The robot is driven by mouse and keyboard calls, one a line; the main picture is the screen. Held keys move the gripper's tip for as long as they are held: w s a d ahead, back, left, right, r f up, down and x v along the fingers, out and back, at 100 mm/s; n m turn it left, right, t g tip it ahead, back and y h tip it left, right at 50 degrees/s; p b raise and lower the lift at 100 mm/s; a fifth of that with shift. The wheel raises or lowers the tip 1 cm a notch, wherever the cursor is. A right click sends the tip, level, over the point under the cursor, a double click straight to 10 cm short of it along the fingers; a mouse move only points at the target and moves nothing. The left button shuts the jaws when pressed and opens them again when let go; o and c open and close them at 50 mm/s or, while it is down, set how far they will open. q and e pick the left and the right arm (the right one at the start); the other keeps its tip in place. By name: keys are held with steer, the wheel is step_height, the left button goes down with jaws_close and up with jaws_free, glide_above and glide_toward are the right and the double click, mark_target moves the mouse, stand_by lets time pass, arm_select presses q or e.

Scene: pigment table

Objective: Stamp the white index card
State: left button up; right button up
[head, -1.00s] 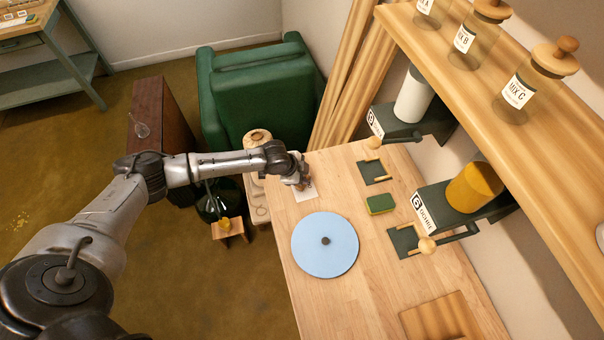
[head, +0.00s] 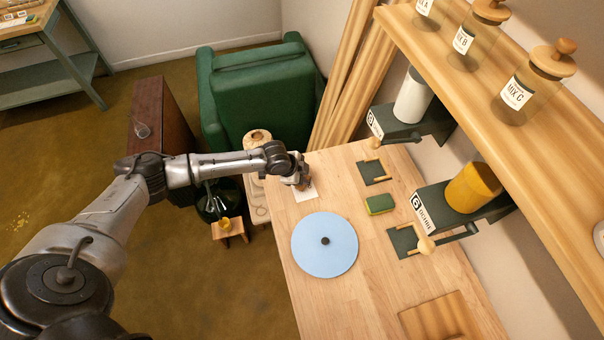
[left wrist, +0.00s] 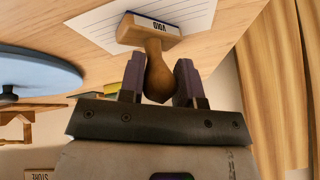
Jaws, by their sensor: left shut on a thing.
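The white index card (head: 307,192) lies on the wooden table near its far left edge. In the left wrist view the lined card (left wrist: 95,22) lies under and beside the stamp. My left gripper (head: 301,184) is over the card. In the left wrist view my left gripper (left wrist: 159,82) is shut on the rounded wooden handle of a stamp (left wrist: 150,45). The stamp's block carries a label reading VOID, and its face is toward the card. I cannot tell whether it touches the card. My right gripper is not in view.
A blue disc (head: 325,262) lies on the table in front of the card. A green sponge (head: 380,204), two dark pads and a wooden board (head: 440,318) lie to the right. Dispensers and a jar shelf (head: 500,95) overhang the right side.

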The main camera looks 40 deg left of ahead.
arm_select(q)
steer(key=shift+s+f, duration=0.15)
steer(key=shift+r+p, duration=0.7)
step_height(320, 180, up, 3)
steer(key=shift+f+p, duration=0.15)
steer(key=shift+p, duration=1.1)
step_height(320, 180, up, 3)
steer(key=p, duration=0.3)
